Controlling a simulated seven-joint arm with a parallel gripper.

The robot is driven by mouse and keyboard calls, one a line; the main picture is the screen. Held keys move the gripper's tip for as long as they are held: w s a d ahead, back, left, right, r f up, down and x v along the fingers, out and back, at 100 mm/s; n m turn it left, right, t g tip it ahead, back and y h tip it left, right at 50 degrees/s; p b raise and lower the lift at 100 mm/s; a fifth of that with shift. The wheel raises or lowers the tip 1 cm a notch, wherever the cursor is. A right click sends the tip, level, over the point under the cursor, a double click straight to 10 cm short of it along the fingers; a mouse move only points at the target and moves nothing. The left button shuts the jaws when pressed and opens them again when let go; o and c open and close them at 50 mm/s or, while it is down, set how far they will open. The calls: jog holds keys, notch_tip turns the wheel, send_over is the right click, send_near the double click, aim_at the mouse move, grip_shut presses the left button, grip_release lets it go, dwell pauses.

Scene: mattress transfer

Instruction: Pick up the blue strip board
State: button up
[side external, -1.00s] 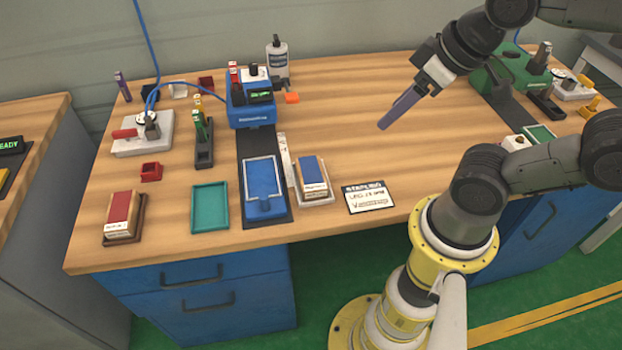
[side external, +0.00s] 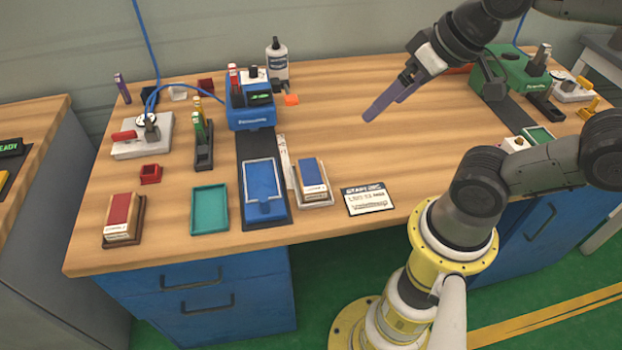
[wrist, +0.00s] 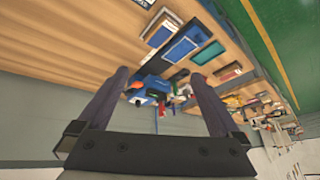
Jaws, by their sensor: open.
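A board with a blue strip (side external: 312,172) along its top and a white label on its front end lies on a small pale holder (side external: 316,201) near the front middle of the bench. It also shows in the wrist view (wrist: 161,33), near the top. My gripper (side external: 384,109) is open and empty. It hangs in the air above the bench, well to the right of the board and higher than it. In the wrist view my two purple fingers (wrist: 160,76) are spread apart with nothing between them.
A blue fixture tray (side external: 263,187) lies just left of the board, with a teal tray (side external: 209,209) and a red-strip board (side external: 120,210) further left. A blue machine (side external: 252,112) stands behind. A printed card (side external: 369,199) lies to the right. The bench middle is clear.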

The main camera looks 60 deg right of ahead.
jog(key=w+m+g, duration=0.1)
jog(key=w+m, duration=0.3)
jog(key=w, duration=0.2)
jog(key=m+g, duration=0.3)
jog(key=g, duration=0.2)
send_over(311, 175)
notch_tip(311, 175, down, 12)
notch_tip(311, 175, down, 8)
jog(key=shift+s+f, duration=0.1)
jog(key=shift+f, duration=2.9)
jog(key=shift+r, duration=0.1)
jog(key=c, duration=1.4)
